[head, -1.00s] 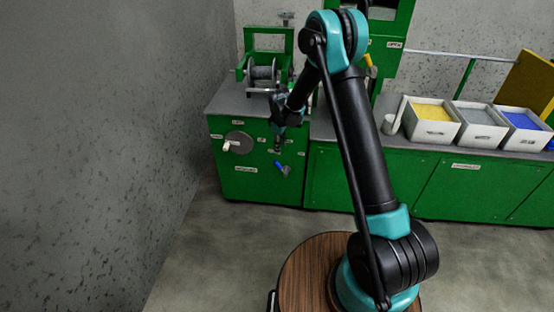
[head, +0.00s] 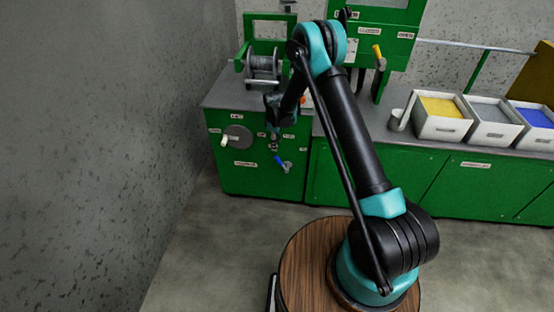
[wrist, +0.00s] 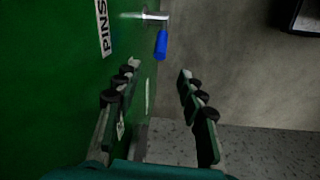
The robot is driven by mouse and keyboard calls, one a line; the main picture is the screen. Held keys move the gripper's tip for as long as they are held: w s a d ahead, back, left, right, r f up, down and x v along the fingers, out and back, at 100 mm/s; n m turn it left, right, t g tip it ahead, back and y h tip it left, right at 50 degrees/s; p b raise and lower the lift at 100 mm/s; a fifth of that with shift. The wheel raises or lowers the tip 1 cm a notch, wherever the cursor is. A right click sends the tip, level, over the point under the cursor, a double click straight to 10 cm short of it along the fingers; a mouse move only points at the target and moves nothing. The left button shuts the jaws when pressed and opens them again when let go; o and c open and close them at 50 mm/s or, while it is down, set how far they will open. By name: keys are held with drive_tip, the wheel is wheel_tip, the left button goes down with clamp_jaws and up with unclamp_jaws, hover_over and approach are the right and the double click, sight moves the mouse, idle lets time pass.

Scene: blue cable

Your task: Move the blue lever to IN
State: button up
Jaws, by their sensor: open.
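The blue lever (head: 280,160) sticks out from the front of the green cabinet (head: 243,182), low and right of the crank. In the wrist view its blue grip (wrist: 161,45) hangs from a metal shaft and points down in the picture. My gripper (wrist: 158,72) is open and empty, its two fingers spread wide. The lever's grip lies just beyond the fingertips, between their lines, and appears apart from them. In the head view my gripper (head: 273,138) is just above the lever, close to the cabinet front. The small labels by the lever are unreadable there.
A crank wheel (head: 238,137) is on the cabinet front to the left. A label reading PINS (wrist: 103,26) is beside the lever. A cable reel (head: 262,67) stands on top. Bins (head: 440,128) stand to the right. The floor (head: 225,235) before the cabinet is clear.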

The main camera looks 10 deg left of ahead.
sight(277, 158)
drive_tip(key=f, duration=0.4)
drive_tip(key=w+f, duration=0.1)
drive_tip(key=f, duration=0.7)
drive_tip(key=shift+w+d+f, duration=0.1)
drive_tip(key=shift+w+d, duration=0.05)
clamp_jaws()
